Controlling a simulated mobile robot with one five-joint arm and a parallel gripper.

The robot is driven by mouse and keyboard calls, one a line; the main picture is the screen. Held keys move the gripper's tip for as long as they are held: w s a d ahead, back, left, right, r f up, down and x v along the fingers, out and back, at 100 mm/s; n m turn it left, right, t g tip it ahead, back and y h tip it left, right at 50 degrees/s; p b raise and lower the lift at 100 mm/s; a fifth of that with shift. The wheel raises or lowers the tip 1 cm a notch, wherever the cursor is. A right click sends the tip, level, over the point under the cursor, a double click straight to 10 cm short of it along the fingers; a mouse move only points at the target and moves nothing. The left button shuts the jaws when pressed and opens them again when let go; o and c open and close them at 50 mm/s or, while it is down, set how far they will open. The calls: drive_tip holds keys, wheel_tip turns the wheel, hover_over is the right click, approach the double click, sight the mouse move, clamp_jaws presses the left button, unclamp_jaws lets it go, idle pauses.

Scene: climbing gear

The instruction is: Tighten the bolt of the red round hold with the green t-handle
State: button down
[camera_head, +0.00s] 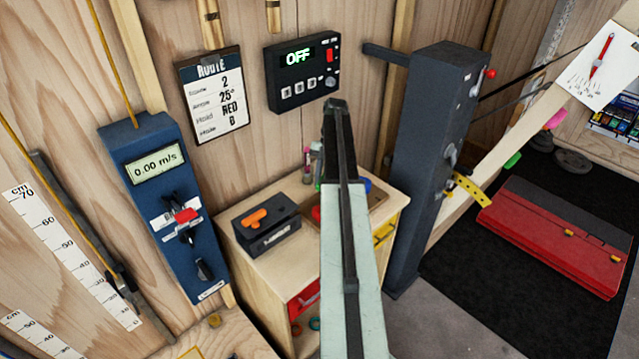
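My own arm, a pale link with a dark upper end, stands upright through the middle of the view; I cannot make out gripper fingers. A red rounded piece (316,213) shows at the arm's left edge on the wooden cabinet, mostly hidden; I cannot tell whether it is the red round hold. No green t-handle can be made out. An orange handle (258,216) sits on a dark block on the cabinet.
The wooden cabinet (240,238) stands behind my arm. A dark grey post (425,150) rises right of it. A slanted board bears a green piece (512,160) and a pink one (556,120). A red folded pad (550,235) lies on a black mat. A blue meter box (165,200) is at left.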

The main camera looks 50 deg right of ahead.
drive_tip(key=shift+n, duration=0.5)
drive_tip(key=c, duration=2.1)
unclamp_jaws()
clamp_jaws()
drive_tip(key=shift+d+f+b, duration=0.1)
drive_tip(key=shift+f+b, duration=0.4)
drive_tip(key=shift+b, duration=0.05)
drive_tip(key=shift+f+b, duration=0.65)
drive_tip(key=shift+f, duration=0.15)
